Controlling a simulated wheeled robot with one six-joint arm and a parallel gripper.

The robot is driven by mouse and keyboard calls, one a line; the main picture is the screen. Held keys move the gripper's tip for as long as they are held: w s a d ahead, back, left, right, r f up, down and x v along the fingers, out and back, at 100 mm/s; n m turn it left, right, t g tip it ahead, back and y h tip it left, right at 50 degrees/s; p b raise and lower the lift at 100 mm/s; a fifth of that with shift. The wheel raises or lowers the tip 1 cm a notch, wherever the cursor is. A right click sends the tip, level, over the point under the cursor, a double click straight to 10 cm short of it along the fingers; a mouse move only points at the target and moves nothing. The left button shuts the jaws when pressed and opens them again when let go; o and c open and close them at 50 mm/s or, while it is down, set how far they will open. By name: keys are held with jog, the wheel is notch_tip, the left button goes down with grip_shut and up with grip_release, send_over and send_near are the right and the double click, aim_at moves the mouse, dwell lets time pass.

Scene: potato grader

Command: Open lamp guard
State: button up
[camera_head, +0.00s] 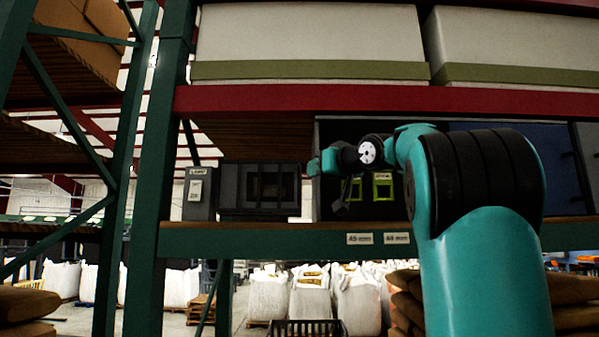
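A dark open-fronted housing (318,135) with green-fronted units (383,188) stands behind my arm. The green shelf beam (290,240) runs below, a red beam (300,99) above. A green upright (153,190) stands left. My arm covers part of the right side.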

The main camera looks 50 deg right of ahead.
aim_at(300, 176)
jog(key=p+x, duration=0.3)
jog(key=x, duration=0.5)
jog(key=shift+w+r, duration=0.1)
jog(key=shift+w, duration=0.05)
jog(key=shift+w+d+p, duration=0.15)
jog(key=shift+w+p, duration=0.25)
jog(key=shift+w, duration=0.2)
grip_shut()
